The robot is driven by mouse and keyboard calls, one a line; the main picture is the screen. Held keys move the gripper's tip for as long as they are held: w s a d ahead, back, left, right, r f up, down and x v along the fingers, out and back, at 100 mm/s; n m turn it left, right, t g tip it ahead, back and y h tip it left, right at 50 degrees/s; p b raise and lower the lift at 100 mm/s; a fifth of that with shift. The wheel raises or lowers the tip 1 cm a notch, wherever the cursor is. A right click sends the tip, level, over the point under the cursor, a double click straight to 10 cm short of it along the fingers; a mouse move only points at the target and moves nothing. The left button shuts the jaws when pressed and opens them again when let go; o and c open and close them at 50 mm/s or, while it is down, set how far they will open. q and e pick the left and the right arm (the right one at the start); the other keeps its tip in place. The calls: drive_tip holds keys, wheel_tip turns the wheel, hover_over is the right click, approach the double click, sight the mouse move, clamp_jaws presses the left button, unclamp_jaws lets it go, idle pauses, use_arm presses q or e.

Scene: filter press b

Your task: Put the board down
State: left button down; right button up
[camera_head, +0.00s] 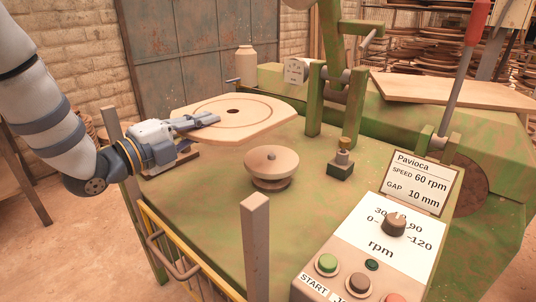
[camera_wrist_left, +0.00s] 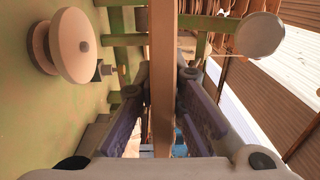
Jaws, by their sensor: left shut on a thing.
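The board (camera_head: 262,113) is a flat pale wooden panel with rounded corners, a small dark hole and a ring line on its face. In the head view it is held level above the far left part of the green machine table. My left gripper (camera_head: 208,119) is shut on its left edge. In the left wrist view the board (camera_wrist_left: 162,60) shows edge-on as a vertical strip between the fingers of my left gripper (camera_wrist_left: 162,108). The board's underside is hidden in the head view. My right gripper is not in view.
A round wooden knob-like piece (camera_head: 271,167) stands on the green table (camera_head: 215,210), in front of the board. A small post with a brass top (camera_head: 341,160) stands to its right. A control box (camera_head: 372,250), a sign (camera_head: 422,182) and a yellow rail (camera_head: 180,250) line the near side.

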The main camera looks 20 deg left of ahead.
sight(250, 164)
use_arm(q)
drive_tip(key=shift+w+d+f+b, duration=0.4)
drive_tip(key=shift+w+d+f, duration=0.55)
drive_tip(key=shift+w+f, duration=0.9)
drive_tip(key=shift+w+d+f+b, duration=0.35)
drive_tip(key=shift+w+d+f, duration=0.7)
drive_tip(key=shift+f, duration=1.35)
drive_tip(key=shift+w+d+f+b, duration=0.4)
drive_tip(key=shift+w+d+f, duration=0.4)
drive_tip(key=shift+w+f, duration=1.15)
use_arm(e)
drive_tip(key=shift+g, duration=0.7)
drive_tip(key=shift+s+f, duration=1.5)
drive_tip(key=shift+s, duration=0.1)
use_arm(q)
drive_tip(key=c, duration=1.7)
unclamp_jaws()
drive_tip(key=shift+s+f, duration=0.15)
drive_tip(key=shift+s, duration=0.15)
drive_tip(key=shift+s+f, duration=0.1)
drive_tip(key=shift+f, duration=0.1)
